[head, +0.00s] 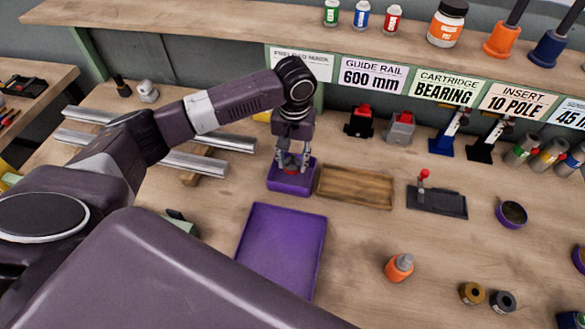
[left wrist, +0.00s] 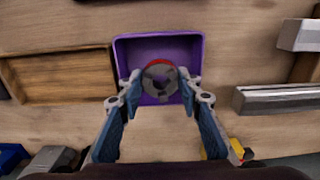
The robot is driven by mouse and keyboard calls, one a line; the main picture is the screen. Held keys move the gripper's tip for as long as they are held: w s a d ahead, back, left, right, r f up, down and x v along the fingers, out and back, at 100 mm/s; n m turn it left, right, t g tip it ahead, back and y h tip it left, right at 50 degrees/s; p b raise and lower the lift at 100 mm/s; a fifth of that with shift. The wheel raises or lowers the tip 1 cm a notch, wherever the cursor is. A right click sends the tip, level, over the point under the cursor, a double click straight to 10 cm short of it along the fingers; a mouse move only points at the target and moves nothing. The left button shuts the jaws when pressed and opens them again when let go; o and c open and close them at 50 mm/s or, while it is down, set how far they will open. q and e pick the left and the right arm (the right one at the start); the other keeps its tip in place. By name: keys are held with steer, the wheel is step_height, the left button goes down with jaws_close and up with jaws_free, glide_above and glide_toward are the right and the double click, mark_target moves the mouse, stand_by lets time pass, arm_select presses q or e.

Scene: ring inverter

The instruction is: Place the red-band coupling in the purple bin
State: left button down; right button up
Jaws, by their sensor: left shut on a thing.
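The purple bin (head: 291,188) stands on the bench in the middle of the head view, and it also shows in the left wrist view (left wrist: 198,50). My left gripper (head: 292,166) points down over this bin. Its fingers are shut on the red-band coupling (left wrist: 160,80), a grey ring-shaped part with a red band on its far side. In the left wrist view the coupling is over the bin's opening. I cannot tell whether it touches the bin floor. In the head view the coupling is mostly hidden between the fingers. My right gripper is not in view.
A wooden tray (head: 355,204) stands right beside the bin. A larger purple tray (head: 282,250) lies in front. Silver rails (head: 195,163) lie to the left. A black fixture with a red knob (head: 437,200) and an orange bottle (head: 399,267) stand to the right.

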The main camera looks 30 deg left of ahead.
mark_target(292, 178)
arm_select(q)
step_height(292, 178, down, 4)
steer(key=shift+f, duration=0.2)
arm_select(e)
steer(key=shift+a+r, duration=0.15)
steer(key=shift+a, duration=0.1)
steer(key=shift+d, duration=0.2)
arm_select(q)
steer(key=c, duration=1.7)
jaws_free()
steer(key=shift+f, duration=0.1)
steer(key=shift+o, duration=0.2)
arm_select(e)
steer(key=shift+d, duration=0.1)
arm_select(q)
step_height(292, 178, up, 12)
steer(key=b, duration=0.1)
steer(key=shift+r, duration=0.2)
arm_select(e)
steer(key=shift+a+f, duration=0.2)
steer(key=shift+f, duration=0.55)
arm_select(q)
steer(key=shift+d, duration=0.1)
